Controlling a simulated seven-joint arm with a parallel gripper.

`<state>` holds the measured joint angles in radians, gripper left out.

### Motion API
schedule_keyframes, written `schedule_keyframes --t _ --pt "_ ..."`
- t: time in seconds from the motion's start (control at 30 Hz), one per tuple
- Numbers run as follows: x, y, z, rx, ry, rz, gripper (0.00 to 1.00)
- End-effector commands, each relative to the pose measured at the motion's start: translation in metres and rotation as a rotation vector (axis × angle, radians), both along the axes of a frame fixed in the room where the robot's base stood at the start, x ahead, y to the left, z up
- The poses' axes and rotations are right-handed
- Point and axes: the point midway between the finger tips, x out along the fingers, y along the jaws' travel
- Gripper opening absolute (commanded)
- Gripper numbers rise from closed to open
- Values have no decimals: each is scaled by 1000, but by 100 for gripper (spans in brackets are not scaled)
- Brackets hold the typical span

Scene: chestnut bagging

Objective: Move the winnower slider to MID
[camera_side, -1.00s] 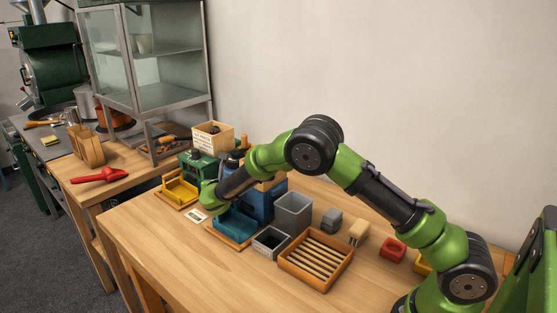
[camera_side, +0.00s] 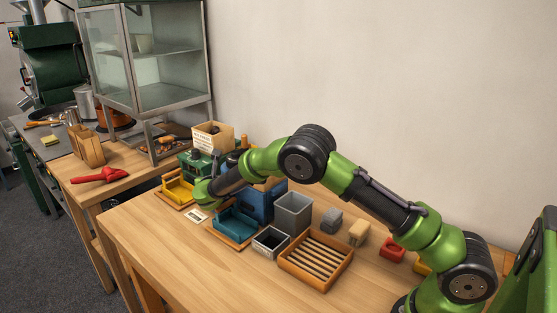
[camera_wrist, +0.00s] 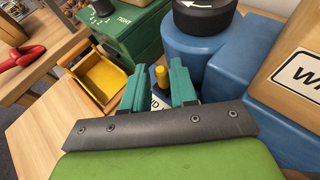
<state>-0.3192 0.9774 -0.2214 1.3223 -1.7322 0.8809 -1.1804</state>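The blue winnower (camera_side: 262,204) stands at the back of the table, partly behind my arm; its blue body (camera_wrist: 228,78) fills the right of the wrist view. A small yellow slider knob (camera_wrist: 161,76) stands between the two teal fingers of my gripper (camera_wrist: 157,88). The fingers are apart, with a visible gap left of the knob; I cannot tell whether the right finger touches it. A label (camera_wrist: 156,104) below the knob shows only "ID", the rest hidden by a finger. In the side view the fingertips are hidden behind my green wrist.
A green machine (camera_wrist: 128,27) marked "TIGHT" and a yellow tray (camera_wrist: 101,76) stand left of my gripper. A black dial (camera_wrist: 204,14) tops the winnower. A teal tray (camera_side: 237,222), grey bin (camera_side: 293,212) and slatted wooden tray (camera_side: 316,258) stand nearby. The table's front left is clear.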

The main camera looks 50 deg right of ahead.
Motion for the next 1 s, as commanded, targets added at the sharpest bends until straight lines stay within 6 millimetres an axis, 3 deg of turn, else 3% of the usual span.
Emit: schedule_keyframes --t 0.37,1.0 --pt "-10 11 6 0 0 2 27" --pt "-100 101 59 1 -1 3 27"
